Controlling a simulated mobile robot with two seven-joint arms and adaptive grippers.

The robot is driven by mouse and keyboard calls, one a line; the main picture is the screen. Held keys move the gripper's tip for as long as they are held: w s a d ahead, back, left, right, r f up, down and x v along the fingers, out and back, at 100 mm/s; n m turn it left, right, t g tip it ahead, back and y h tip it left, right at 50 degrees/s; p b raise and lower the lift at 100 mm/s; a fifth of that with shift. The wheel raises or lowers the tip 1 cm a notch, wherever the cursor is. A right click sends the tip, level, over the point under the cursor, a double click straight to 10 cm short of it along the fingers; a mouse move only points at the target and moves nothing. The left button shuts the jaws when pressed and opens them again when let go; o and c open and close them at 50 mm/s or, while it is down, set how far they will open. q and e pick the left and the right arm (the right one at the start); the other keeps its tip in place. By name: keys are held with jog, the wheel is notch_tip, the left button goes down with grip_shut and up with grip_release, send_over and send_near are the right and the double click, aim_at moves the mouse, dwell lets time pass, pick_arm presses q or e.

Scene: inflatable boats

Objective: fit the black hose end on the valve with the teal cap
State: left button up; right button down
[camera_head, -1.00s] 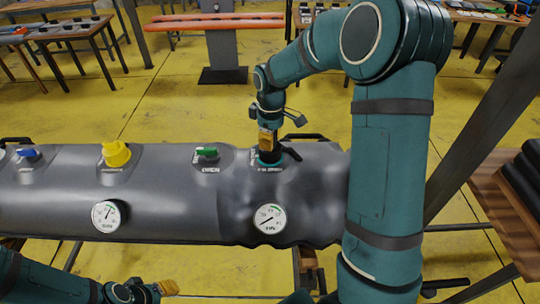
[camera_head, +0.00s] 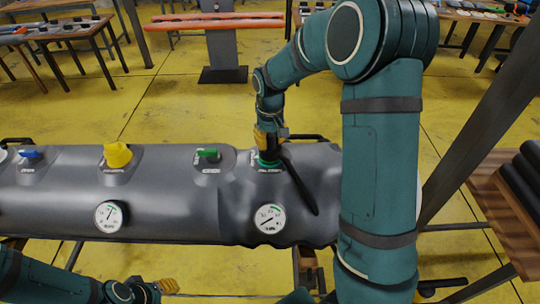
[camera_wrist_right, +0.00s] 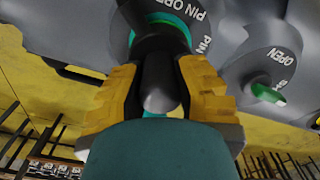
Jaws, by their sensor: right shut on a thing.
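My right gripper (camera_head: 268,148) is over the rightmost valve on the grey inflatable tube (camera_head: 180,215). In the right wrist view its yellow fingers (camera_wrist_right: 158,88) are shut on the black hose end (camera_wrist_right: 160,62). A green-teal ring (camera_wrist_right: 168,20) of the valve shows around the black part, beside the words "PIN OPEN". In the head view this ring (camera_head: 268,163) shows just below the fingers. I cannot tell whether the hose end is fully seated. The black hose (camera_head: 300,188) slants down to the right. My left gripper (camera_head: 152,288) is low at the left, its jaws unclear.
On the tube are a green lever valve (camera_head: 208,155), a yellow cap (camera_head: 117,155) and a blue valve (camera_head: 31,155). Two round gauges (camera_head: 110,216) (camera_head: 269,218) are on its front. A wooden rack with black rolls (camera_head: 522,180) stands at the right.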

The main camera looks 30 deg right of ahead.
jog(key=c, duration=0.7)
grip_release()
jog(key=shift+c, duration=0.2)
jog(key=shift+r, duration=0.1)
notch_tip(320, 180, up, 12)
jog(key=shift+s+f, duration=0.1)
